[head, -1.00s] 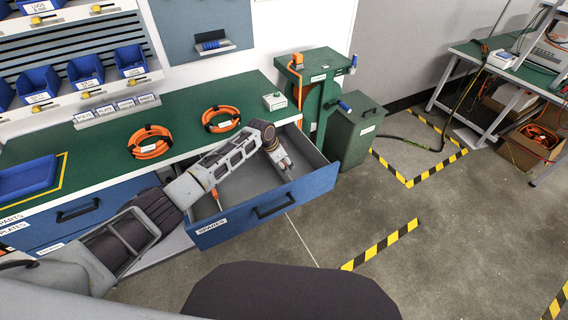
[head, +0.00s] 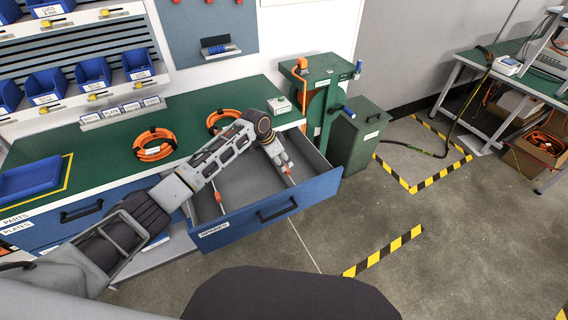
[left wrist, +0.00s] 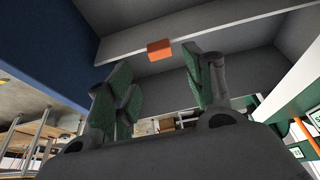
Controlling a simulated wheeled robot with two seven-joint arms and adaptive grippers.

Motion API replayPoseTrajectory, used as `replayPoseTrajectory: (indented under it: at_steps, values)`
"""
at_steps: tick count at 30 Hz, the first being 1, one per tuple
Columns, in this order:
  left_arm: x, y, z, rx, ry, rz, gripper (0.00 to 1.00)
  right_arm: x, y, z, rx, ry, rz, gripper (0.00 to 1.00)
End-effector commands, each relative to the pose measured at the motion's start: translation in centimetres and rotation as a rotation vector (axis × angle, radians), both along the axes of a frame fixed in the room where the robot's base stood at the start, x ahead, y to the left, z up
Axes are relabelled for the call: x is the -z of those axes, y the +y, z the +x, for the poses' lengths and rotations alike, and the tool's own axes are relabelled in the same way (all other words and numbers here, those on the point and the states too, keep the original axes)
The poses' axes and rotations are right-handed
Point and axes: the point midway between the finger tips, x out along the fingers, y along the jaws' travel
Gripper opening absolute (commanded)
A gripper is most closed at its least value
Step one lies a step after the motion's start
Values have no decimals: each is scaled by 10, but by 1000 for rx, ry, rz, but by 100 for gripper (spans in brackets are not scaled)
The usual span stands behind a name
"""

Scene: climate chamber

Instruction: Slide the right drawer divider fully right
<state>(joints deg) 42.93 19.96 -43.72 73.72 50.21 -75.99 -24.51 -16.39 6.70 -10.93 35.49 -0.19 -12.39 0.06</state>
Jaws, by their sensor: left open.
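The blue-fronted drawer marked SPARES (head: 318,199) is pulled out below the green bench. Inside, a left divider with an orange tab (head: 218,197) stands at the left. The right divider (head: 290,181) lies under my left gripper (head: 287,167), toward the drawer's right side, and is partly covered by it. In the left wrist view, a pale divider (left wrist: 215,24) crosses the top, with an orange tab (left wrist: 158,49). The tab appears between the spread, green-padded fingers of my left gripper (left wrist: 158,72); contact cannot be told. My right gripper is not seen.
Orange cable coils (head: 153,145) and a small grey box (head: 279,105) sit on the bench above the drawer. A green bin (head: 357,135) and green cart (head: 322,80) stand close to the drawer's right. Floor in front is clear, with striped tape.

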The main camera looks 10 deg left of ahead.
Motion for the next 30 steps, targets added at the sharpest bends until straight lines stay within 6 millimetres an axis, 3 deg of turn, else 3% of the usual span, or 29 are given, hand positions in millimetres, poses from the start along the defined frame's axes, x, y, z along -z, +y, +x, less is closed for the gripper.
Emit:
replayPoseTrajectory:
  at_steps: [12,30]
  values:
    - [-44,14,-9,1,-1,-1,53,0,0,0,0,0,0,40]
    - [-49,16,-11,1,-1,-1,53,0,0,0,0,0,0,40]
